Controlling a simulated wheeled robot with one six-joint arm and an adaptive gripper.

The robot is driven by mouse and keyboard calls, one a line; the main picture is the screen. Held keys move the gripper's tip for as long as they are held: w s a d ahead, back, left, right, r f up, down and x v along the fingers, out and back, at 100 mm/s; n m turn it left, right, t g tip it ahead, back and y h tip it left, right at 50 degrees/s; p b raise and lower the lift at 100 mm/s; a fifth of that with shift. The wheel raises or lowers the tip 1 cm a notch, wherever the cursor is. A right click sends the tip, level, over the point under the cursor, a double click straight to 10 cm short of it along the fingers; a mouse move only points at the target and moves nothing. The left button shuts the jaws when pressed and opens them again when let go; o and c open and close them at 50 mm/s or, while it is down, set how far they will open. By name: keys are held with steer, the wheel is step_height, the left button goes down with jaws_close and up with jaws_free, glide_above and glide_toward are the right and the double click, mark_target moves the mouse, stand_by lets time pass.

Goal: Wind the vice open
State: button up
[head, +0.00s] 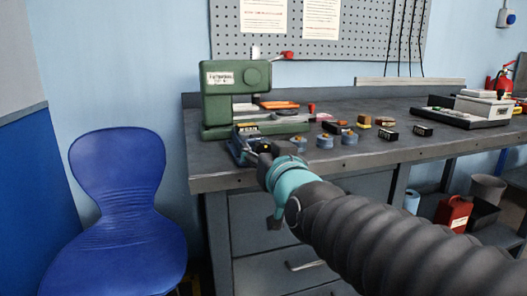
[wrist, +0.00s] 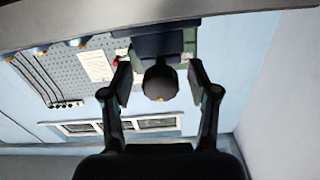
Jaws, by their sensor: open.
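The blue vice (head: 238,148) sits at the front left edge of the bench, partly hidden behind my gripper (head: 262,152). In the wrist view my gripper (wrist: 159,78) is open, with one finger on each side of a round dark knob (wrist: 160,84) that has a small yellow spot. The knob stands out from the dark body of the vice (wrist: 158,43). Gaps show between the knob and both fingers, so neither seems to touch it. The vice jaws cannot be made out clearly.
A green machine (head: 226,95) stands behind the vice on the dark bench (head: 355,155). Blue rolls (head: 325,141) and small boxes (head: 390,133) lie to the right. A black tray (head: 450,118) is farther right. A blue chair (head: 120,190) stands left of the bench.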

steer(key=v, duration=1.2)
stand_by(0.4)
stand_by(0.3)
